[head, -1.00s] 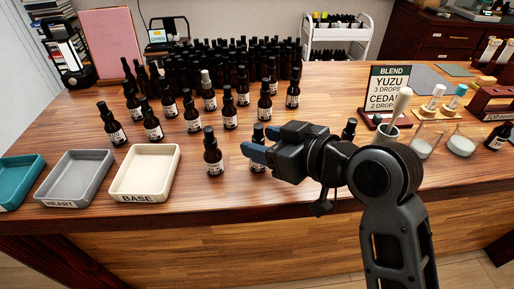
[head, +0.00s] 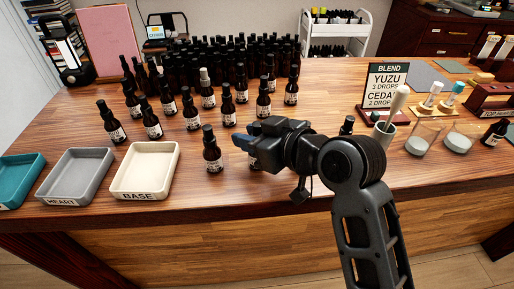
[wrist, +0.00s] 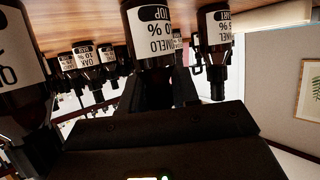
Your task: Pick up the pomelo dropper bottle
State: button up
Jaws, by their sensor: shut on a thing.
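The pomelo bottle (wrist: 152,38) is dark brown glass with a white label reading POMELO 10%. It appears upside down in the middle of the wrist view, its neck between my fingers. My gripper (wrist: 168,92) is shut on it. Only a low part of the bottle (head: 254,163) shows under the fingers. I cannot tell whether its base touches the table.
Another bottle (head: 212,150) stands close left of my gripper, and several more stand behind. In the wrist view, labelled bottles flank the held one at left (wrist: 20,50) and right (wrist: 218,28). The BASE tray (head: 145,195) lies left. Beakers (head: 420,138) stand right. The front table strip is clear.

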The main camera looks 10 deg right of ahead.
grip_shut()
